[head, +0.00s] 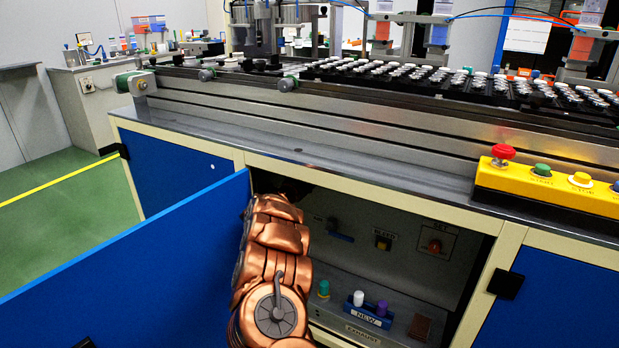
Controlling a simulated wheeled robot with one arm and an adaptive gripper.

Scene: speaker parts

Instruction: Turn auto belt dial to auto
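My copper-coloured arm reaches up into the open cabinet under the conveyor bench, along the left side of the opening. Its far end goes into the dark upper left of the cabinet, and my gripper is hidden there. No dial clearly labelled auto belt is readable. On the cabinet's back panel are a knob labelled SET (434,246), a small yellowish control (383,242) with a label above it, and a dark blue lever-like handle (341,236). Whatever lies behind my arm is hidden.
An open blue door (130,265) fills the lower left. Inside the cabinet, a lower ledge holds a green-topped knob (323,289), a blue block labelled NEW (367,314) and a brown piece (419,327). A yellow button box (550,190) sits on the bench edge at right.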

